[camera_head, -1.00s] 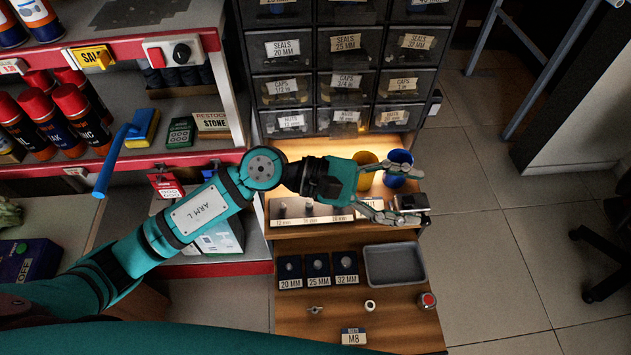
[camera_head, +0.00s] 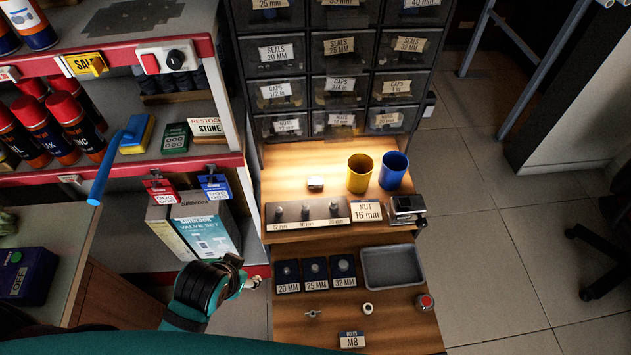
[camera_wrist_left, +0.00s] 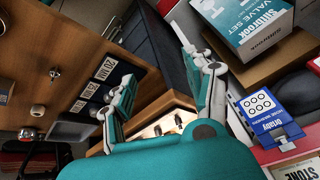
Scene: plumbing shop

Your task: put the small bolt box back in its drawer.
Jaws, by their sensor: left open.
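My right gripper is not in view.
The lit shelf holds a yellow cup (camera_head: 359,173), a blue cup (camera_head: 393,171), a small pale block (camera_head: 316,183) and a metal device (camera_head: 407,207). Below are a grey tray (camera_head: 392,267) and a red button (camera_head: 425,302). A valve set box (camera_head: 207,236) stands left.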

